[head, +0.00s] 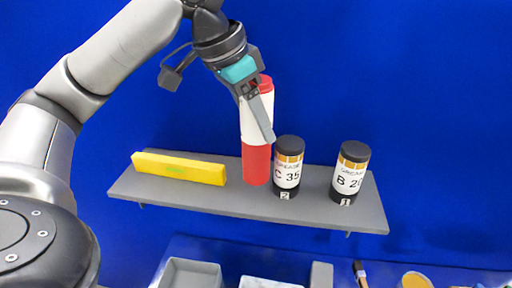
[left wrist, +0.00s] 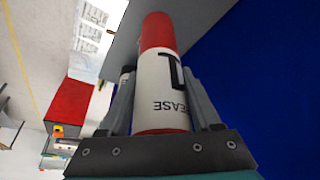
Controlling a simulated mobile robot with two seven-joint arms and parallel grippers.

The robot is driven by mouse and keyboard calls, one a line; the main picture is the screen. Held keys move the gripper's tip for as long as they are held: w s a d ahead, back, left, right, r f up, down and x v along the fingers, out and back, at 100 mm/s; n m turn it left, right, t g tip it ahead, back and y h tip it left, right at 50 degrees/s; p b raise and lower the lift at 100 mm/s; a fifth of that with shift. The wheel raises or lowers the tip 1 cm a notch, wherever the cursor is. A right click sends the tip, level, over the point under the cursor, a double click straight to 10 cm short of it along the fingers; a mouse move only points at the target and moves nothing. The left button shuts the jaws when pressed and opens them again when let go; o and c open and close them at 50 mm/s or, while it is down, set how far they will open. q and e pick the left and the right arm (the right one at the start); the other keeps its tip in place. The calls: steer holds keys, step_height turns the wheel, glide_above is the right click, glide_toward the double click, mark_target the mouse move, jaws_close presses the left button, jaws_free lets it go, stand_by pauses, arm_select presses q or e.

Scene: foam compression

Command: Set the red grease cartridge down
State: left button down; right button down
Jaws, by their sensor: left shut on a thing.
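The red grease cartridge (head: 257,165) has a red lower body, a white label band and a red top. It is upright at the grey shelf (head: 225,200); I cannot tell whether its base touches the shelf. My left gripper (head: 258,117) is shut on its upper part from above and hides some of the label. In the left wrist view the cartridge (left wrist: 160,75) lies between the two fingers (left wrist: 165,105), with its red end at the grey shelf surface (left wrist: 205,22). My right gripper is not in view.
Just right of the cartridge stands a black-capped canister marked C 35 (head: 288,167). Another marked B (head: 350,172) stands farther right. A yellow bar (head: 180,168) lies on the shelf's left part. Trays (head: 188,273) and a brush (head: 360,272) are below.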

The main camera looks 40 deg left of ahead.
mark_target(256, 143)
arm_select(q)
steer(key=shift+f+b, duration=0.5)
steer(key=shift+f, duration=1.7)
steer(key=shift+c, duration=0.5)
jaws_free()
steer(key=shift+f, duration=0.15)
